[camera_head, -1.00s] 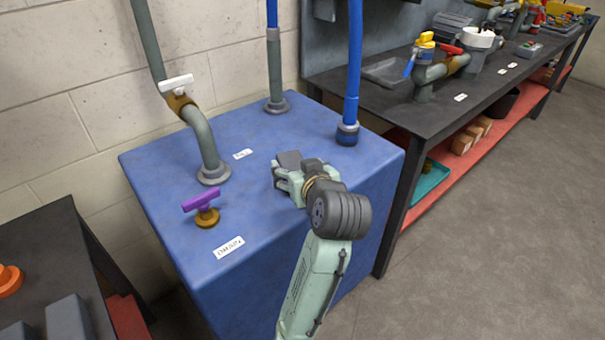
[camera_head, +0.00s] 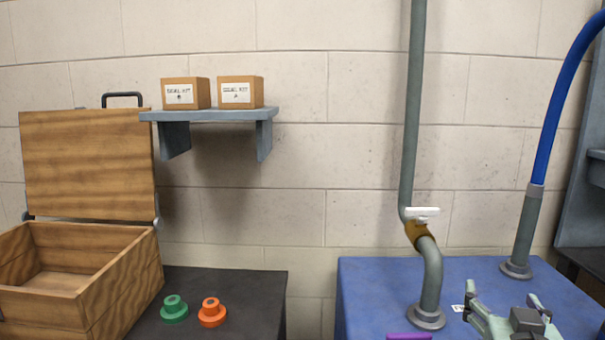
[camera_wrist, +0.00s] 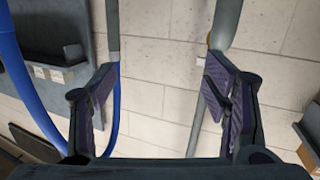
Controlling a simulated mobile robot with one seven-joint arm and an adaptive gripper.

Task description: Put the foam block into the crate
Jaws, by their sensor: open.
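The wooden crate (camera_head: 128,284) stands at the left in the head view with its hinged lid (camera_head: 88,165) raised behind it. Its visible inside floor is bare; part of the crate is cut off by the left edge. My gripper (camera_head: 503,297) is at the lower right of the head view, over the blue tank and far to the right of the crate. The wrist view shows my gripper (camera_wrist: 158,88) with its two fingers wide apart and nothing between them. I cannot make out a foam block in either current view.
Green (camera_head: 174,309) and orange (camera_head: 211,311) flanged knobs sit on the dark table (camera_head: 262,285) beside the crate. A grey shelf (camera_head: 210,114) holds two small boxes above. A pipe with a white-handled valve (camera_head: 422,212) and a blue hose (camera_head: 552,110) rise from the blue tank (camera_head: 375,285).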

